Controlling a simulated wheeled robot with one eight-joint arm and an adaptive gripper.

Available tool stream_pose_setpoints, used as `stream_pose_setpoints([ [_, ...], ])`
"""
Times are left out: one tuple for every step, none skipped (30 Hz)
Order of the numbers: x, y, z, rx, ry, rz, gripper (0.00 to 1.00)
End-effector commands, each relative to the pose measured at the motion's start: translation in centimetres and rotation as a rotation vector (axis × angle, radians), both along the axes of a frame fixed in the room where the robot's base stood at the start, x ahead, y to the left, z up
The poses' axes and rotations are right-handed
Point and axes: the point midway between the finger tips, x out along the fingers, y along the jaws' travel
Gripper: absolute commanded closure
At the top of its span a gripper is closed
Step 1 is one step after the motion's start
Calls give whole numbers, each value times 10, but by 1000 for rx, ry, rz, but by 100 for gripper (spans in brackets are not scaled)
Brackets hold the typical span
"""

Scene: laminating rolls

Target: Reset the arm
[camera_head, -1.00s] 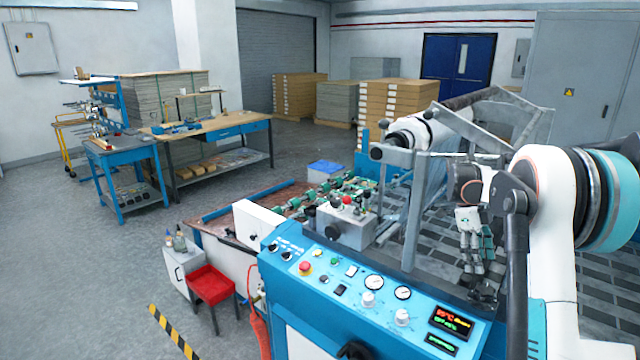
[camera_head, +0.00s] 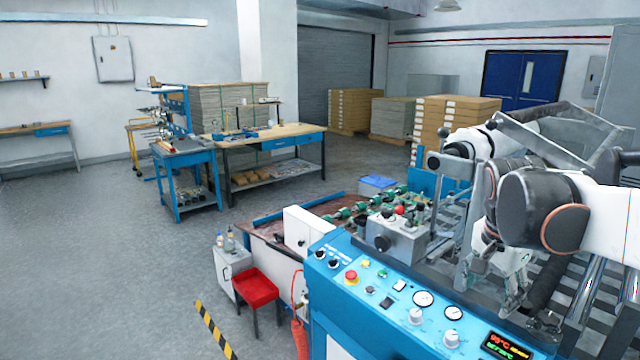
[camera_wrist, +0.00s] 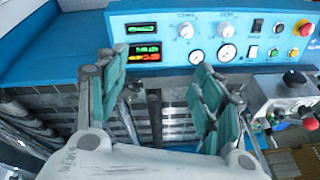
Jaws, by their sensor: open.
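My gripper (camera_wrist: 160,105) shows large in the wrist view, its two green-padded fingers spread apart with nothing between them. It is open and empty. In the wrist view it hangs in front of the blue control panel (camera_wrist: 265,45) of the laminating machine, with grey bars and floor tiles between the fingers. In the head view my arm comes in from the right above the machine. The gripper (camera_head: 515,290) shows there low behind the panel, partly hidden by the arm and machine frame. The blue control panel (camera_head: 385,300) has gauges, knobs and a lit display.
A grey box with knobs (camera_head: 395,238) stands on the machine left of my arm. The metal frame (camera_head: 465,215) and rollers are close to the arm. A red stool (camera_head: 255,288), workbench (camera_head: 265,137) and stacked boxes (camera_head: 455,118) stand farther off. Open floor lies at left.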

Motion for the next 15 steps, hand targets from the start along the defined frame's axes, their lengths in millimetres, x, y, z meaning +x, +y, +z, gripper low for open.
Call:
stream_pose_setpoints([
  [-14,13,-4,-8,-15,78,38],
  [-20,20,-5,-14,-25,125,38],
  [-29,28,-6,-23,-37,189,38],
  [-35,34,-8,-31,-47,236,38],
  [-41,40,-10,-39,-57,283,38],
  [-50,48,-13,-51,-72,345,38],
  [-57,54,-16,-60,-80,391,38],
  [-63,60,-18,-71,-92,438,38],
  [-72,67,-22,-85,-105,498,38],
  [-78,73,-25,-97,-116,544,38],
  [-85,78,-29,-109,-127,589,38],
  [-93,85,-34,-126,-142,648,38],
  [-99,90,-38,-139,-153,693,38],
  [-105,94,-42,-153,-164,736,38],
  [-113,100,-48,-171,-179,791,38],
])
